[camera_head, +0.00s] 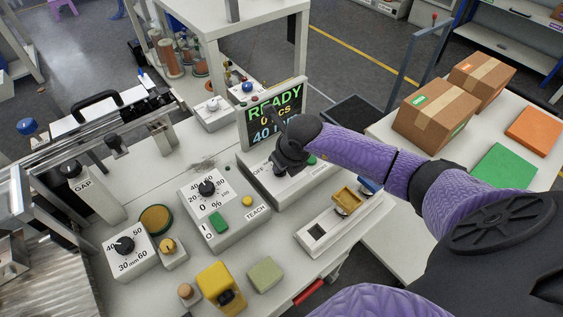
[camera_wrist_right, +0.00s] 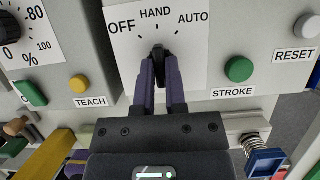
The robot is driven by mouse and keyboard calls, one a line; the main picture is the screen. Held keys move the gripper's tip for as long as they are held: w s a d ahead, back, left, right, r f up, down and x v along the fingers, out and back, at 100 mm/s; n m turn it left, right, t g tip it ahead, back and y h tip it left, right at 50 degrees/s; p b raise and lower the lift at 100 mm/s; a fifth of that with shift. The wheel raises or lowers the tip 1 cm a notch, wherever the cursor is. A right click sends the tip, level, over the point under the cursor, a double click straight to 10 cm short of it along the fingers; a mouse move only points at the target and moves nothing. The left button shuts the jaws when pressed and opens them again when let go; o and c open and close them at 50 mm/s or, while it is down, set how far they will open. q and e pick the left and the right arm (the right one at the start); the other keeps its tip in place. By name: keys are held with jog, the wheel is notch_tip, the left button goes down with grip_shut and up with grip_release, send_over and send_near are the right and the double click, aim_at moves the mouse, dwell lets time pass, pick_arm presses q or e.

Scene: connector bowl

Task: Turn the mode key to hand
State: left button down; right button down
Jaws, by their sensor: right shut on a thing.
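The mode key (camera_wrist_right: 158,54) is a small black key on a white plate marked OFF, HAND and AUTO in the right wrist view. My right gripper (camera_wrist_right: 160,78) is shut on it, a purple finger on each side. The key's visible end points up the picture, roughly toward the HAND mark (camera_wrist_right: 155,13); its exact angle is hard to tell. In the head view my right gripper (camera_head: 287,165) is at the grey control box (camera_head: 262,188) and hides the key. My left gripper is not in view.
A screen (camera_head: 274,115) reading READY stands just behind the box. The green STROKE button (camera_wrist_right: 239,69) is right of the key. A percent dial box (camera_head: 208,190) with a TEACH button stands left.

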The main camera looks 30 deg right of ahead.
jog(key=c, duration=0.7)
grip_release()
jog(key=p+v, duration=0.3)
jog(key=v, duration=0.7)
jog(key=shift+w, duration=0.1)
